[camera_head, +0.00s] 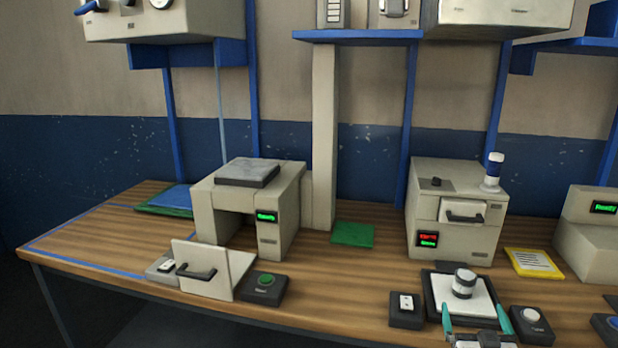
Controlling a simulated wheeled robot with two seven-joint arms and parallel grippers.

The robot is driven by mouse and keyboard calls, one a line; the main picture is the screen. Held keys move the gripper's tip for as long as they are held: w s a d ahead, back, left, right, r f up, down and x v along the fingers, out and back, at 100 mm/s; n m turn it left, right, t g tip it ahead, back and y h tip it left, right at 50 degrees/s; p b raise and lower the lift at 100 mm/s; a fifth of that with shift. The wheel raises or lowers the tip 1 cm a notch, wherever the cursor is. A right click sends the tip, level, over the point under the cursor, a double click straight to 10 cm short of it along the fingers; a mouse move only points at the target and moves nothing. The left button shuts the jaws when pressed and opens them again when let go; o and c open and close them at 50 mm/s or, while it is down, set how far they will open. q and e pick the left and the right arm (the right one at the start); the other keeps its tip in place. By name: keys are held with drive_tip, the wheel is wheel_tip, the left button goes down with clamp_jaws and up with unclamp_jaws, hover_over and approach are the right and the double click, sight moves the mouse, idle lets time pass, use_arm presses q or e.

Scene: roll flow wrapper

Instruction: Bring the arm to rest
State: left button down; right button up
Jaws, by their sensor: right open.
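My right gripper (475,312) comes in from the bottom edge at the right in the head view. Its two teal fingers are wide apart and nothing shows between their tips. It is over the near part of a white plate in a black tray (434,308). A grey and white cylinder (463,284) stands upright on the plate, just beyond the fingertips. My left gripper is not in view.
Button boxes (405,312) (531,322) flank the tray. A second machine (282,215) and an upright panel with a handle (215,262) stand left.

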drive_tip(key=s+a+f+n+g+y, duration=0.1)
drive_tip(key=s+a+f+g+y, duration=0.1)
drive_tip(key=s+a+f+g, duration=0.45)
drive_tip(key=s+a+f+n+g+y, duration=0.1)
drive_tip(key=s+a+f+g, duration=0.15)
drive_tip(key=s+f, duration=0.5)
drive_tip(key=s+a+n+g, duration=0.1)
drive_tip(key=s+a+g, duration=0.25)
drive_tip(key=s, duration=0.75)
drive_tip(key=s+a+g, duration=0.2)
drive_tip(key=s+g, duration=0.2)
drive_tip(key=s, duration=0.7)
wheel_tip(320, 180, down, 26)
drive_tip(key=s+d+f+g, duration=0.2)
drive_tip(key=s+d+f, duration=0.1)
drive_tip(key=s+f, duration=1.4)
drive_tip(key=shift+n, duration=0.4)
